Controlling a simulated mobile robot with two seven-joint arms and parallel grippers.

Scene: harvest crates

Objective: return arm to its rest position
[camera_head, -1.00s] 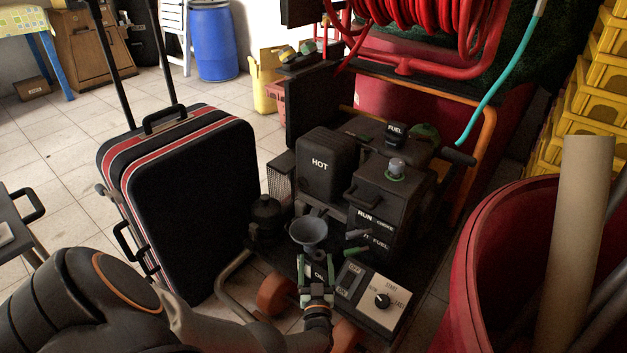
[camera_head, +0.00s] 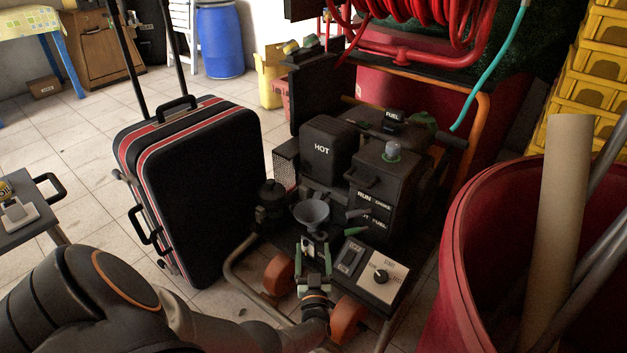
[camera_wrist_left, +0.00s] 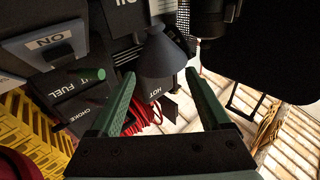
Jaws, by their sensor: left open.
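My left gripper (camera_head: 314,262) is in front of a dark engine machine (camera_head: 330,150), low near its front panel. In the left wrist view its two green fingers (camera_wrist_left: 160,105) stand apart with nothing between them. A grey funnel (camera_head: 311,212) on the machine is just beyond the fingertips; it also shows in the left wrist view (camera_wrist_left: 160,55). Whether a finger touches anything is unclear. My left arm (camera_head: 110,290) comes in from the lower left. My right gripper is not in view.
A black suitcase (camera_head: 195,190) with red stripes stands left of the machine. A red barrel (camera_head: 455,240) holding a tan tube (camera_head: 556,220) stands at the right. A control panel with a knob (camera_head: 368,275) is right of the gripper.

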